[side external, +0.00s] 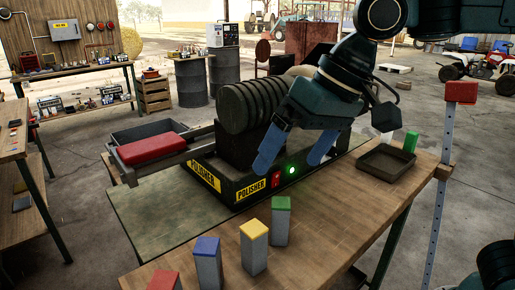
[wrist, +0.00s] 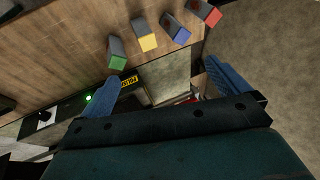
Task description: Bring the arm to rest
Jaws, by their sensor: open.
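My gripper (side external: 294,152) is open and empty, its two blue fingers pointing down in front of the polisher (side external: 222,190). The fingers are spread wide at both sides of the wrist view (wrist: 165,75), with nothing between them. In the side view they overlap the polisher's front, so I cannot tell whether they touch it. The polisher has a ribbed grey roller (side external: 250,105), a lit green lamp (side external: 291,170) and a red switch (side external: 276,180).
Grey blocks with green (side external: 281,220), yellow (side external: 253,247), blue (side external: 207,262) and red (side external: 164,281) tops stand along the wooden bench (side external: 335,215). A shallow tray (side external: 386,163) and a green block (side external: 410,141) are at right. A red pad (side external: 152,149) lies left. A post (side external: 443,180) rises beside the bench.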

